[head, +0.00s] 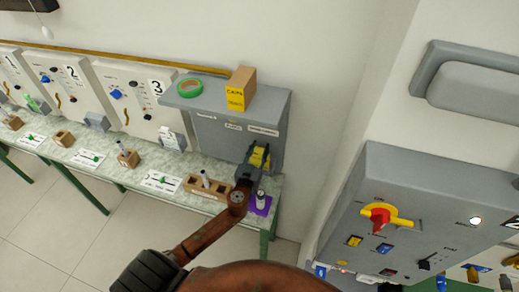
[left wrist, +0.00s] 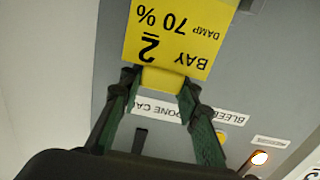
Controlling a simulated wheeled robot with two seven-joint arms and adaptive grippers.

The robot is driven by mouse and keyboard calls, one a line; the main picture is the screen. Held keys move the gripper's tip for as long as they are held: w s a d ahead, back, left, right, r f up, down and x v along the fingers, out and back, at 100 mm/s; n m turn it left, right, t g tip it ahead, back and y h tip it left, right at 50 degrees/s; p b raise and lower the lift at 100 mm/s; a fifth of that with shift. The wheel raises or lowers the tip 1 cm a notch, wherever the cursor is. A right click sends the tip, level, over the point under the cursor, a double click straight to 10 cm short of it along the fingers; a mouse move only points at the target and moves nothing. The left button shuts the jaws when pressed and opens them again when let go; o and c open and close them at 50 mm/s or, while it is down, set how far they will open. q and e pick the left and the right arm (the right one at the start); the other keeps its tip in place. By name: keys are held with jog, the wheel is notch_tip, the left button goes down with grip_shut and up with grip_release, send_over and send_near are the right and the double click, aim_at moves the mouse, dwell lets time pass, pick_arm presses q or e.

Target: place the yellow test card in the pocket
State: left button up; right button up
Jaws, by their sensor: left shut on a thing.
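The yellow test card (left wrist: 172,35) reads "BAY 2, DAMP 70 %" upside down in the left wrist view. My left gripper (left wrist: 161,86) is shut on the card's narrow end, with a green-padded finger at each side. In the head view the left gripper (head: 257,158) holds the card (head: 261,156) in front of the grey cabinet (head: 212,133). The cabinet face (left wrist: 275,100) lies behind the card, with partly covered white labels. I cannot make out the pocket clearly, or whether the card touches the cabinet. My right gripper is not in view.
A cardboard box (head: 241,85) and green tape roll (head: 190,88) sit on the cabinet. Below, the bench holds a wooden block (head: 207,190) and a purple mat (head: 261,207) with a small cylinder. A grey control box (head: 400,220) with a red knob stands right.

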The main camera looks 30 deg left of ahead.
pick_arm(q)
jog(key=shift+f+b, duration=0.3)
jog(key=shift+b, duration=0.05)
jog(key=o, duration=1.3)
jog(key=shift+c, duration=0.2)
jog(key=shift+r, duration=0.1)
